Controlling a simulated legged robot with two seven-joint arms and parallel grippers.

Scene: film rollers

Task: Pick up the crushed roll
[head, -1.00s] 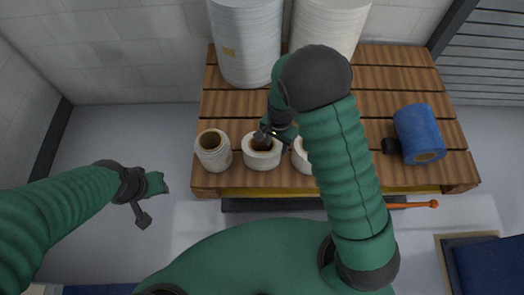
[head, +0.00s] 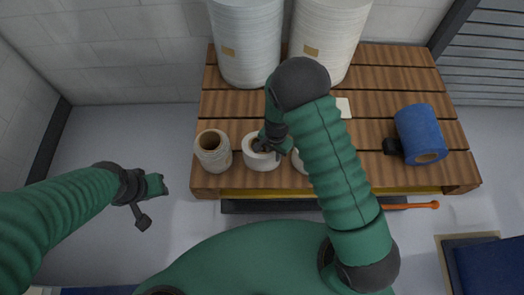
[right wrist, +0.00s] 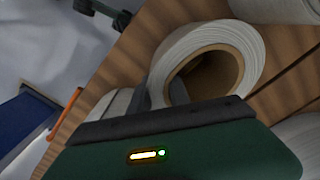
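Three short white rolls stand along the pallet's front edge: a left roll (head: 212,160), a middle roll (head: 262,164) and a right roll (head: 301,163) partly behind my right arm. The left roll looks pinched in at its side; I cannot tell for sure which is crushed. My right gripper (head: 270,149) is at the middle roll, one finger over its core and one at its right side. In the right wrist view the middle roll (right wrist: 255,50) shows its brown core and a dark finger at its wall. The fingers look apart. My left gripper (head: 147,200) hangs off the pallet, seemingly open and empty.
Two tall white rolls (head: 245,50) (head: 328,40) stand at the back of the wooden pallet (head: 375,90). An orange handle (head: 420,205) sticks out at the front right.

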